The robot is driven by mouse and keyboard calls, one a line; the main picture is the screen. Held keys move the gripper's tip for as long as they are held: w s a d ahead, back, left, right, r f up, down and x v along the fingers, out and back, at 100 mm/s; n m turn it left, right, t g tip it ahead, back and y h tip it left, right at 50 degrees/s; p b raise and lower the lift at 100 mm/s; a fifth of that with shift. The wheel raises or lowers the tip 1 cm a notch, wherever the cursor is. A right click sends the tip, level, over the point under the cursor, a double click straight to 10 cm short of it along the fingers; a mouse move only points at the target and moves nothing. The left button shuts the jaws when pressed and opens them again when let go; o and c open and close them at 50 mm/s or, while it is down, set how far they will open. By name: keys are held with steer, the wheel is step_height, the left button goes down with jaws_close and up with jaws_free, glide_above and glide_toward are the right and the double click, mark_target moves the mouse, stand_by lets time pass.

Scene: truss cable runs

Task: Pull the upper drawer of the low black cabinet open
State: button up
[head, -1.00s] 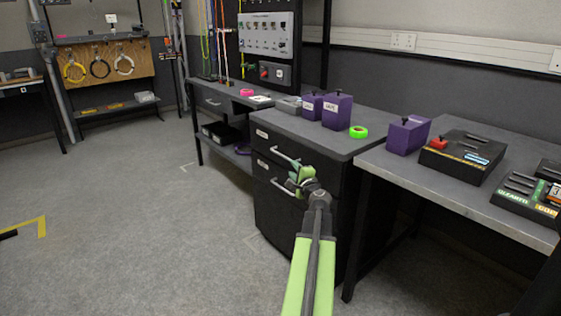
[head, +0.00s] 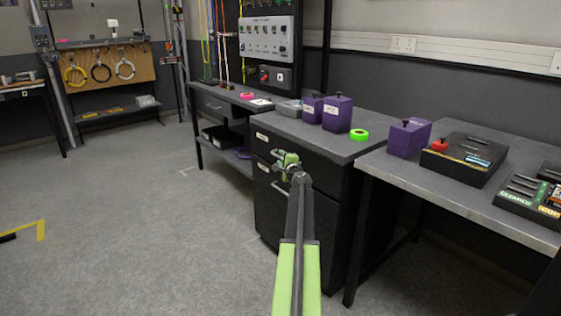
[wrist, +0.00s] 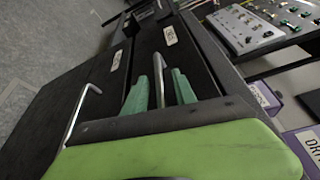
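The low black cabinet (head: 330,190) stands in the middle of the head view with a grey top. Its upper drawer (head: 262,147) looks shut, and its front also shows in the wrist view (wrist: 190,60). The upper drawer's silver bar handle (wrist: 159,80) lies between the two green fingers of my gripper (wrist: 160,92). A gap shows on both sides of the bar, so the gripper is open around it. In the head view my gripper (head: 288,160) covers much of that handle. The lower drawer's handle (wrist: 80,112) is to the left in the wrist view.
Purple boxes (head: 337,114) and a green tape roll (head: 359,134) sit on the cabinet top. A grey table (head: 470,200) with a black device (head: 463,158) stands close at the right. The floor (head: 130,230) left of the cabinet is clear.

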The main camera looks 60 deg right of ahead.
steer(key=shift+c, duration=0.4)
jaws_close()
stand_by(0.8)
